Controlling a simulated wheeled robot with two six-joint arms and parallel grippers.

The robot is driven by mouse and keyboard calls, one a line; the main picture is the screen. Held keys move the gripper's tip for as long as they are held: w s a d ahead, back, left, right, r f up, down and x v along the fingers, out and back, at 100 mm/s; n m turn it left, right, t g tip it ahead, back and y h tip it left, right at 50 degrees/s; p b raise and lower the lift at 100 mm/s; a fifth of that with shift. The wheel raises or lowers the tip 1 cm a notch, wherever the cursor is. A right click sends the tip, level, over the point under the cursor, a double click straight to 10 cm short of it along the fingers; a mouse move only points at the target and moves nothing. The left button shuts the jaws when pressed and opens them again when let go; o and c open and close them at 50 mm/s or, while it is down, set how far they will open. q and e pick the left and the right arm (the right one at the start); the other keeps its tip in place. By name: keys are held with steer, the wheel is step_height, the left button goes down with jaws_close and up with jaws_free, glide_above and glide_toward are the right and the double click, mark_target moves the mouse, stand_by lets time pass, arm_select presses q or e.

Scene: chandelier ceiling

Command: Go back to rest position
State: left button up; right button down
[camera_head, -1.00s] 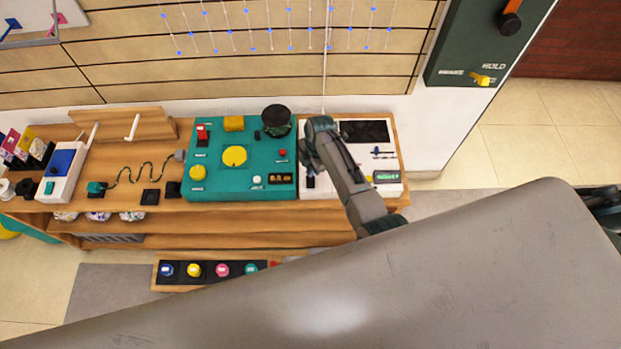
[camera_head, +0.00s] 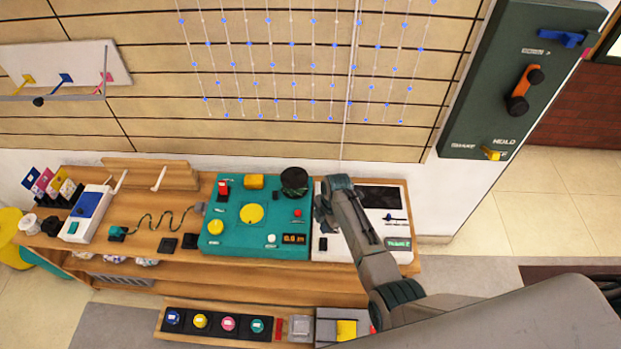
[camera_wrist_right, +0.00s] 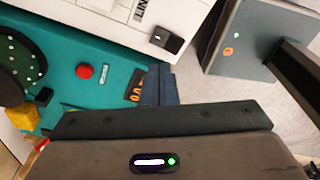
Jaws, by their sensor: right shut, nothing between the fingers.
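My right gripper (camera_head: 324,214) hangs over the left part of the white panel (camera_head: 345,250), beside the right edge of the teal console (camera_head: 210,246). In the right wrist view its fingers (camera_wrist_right: 158,86) are together and empty, in front of the teal console. My right arm reaches in from the lower right, and a large grey part of my body covers the lower right corner of the head view. My left gripper is not in view.
A wooden bench carries a blue-and-white box (camera_head: 86,213) at the left. A lower shelf holds coloured round buttons (camera_head: 200,321) and a yellow block (camera_head: 346,330). A dark green lever panel (camera_head: 515,85) is on the wall at the right. Floor at far right is clear.

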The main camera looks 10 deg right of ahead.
steer(key=s+d+r+m+t+h, duration=0.1)
steer(key=s+d+r+m, duration=0.3)
steer(key=s, duration=0.4)
steer(key=s+d+r+m+t+h, duration=0.1)
steer(key=s+d+r+m, duration=0.1)
steer(key=s+d+m, duration=0.35)
steer(key=s+r+m+t, duration=0.2)
steer(key=s+r+m, duration=0.9)
steer(key=s+r, duration=0.45)
steer(key=s+d+f+g+b, duration=0.15)
steer(key=f+b, duration=0.25)
steer(key=f, duration=1.6)
steer(key=d+f+b, duration=0.2)
steer(key=f+b, duration=0.2)
steer(key=f, duration=1.5)
steer(key=s+f+b, duration=0.2)
steer(key=s+f, duration=0.7)
steer(key=f, duration=0.3)
steer(key=s+d+f+b, duration=0.1)
steer(key=s+f+b, duration=0.2)
steer(key=s+f, duration=0.6)
step_height(320, 180, down, 4)
steer(key=shift+s+d+r+g+h+b, duration=0.15)
steer(key=shift+s+d+g+h+b, duration=0.05)
steer(key=shift+s+g+h+b, duration=0.2)
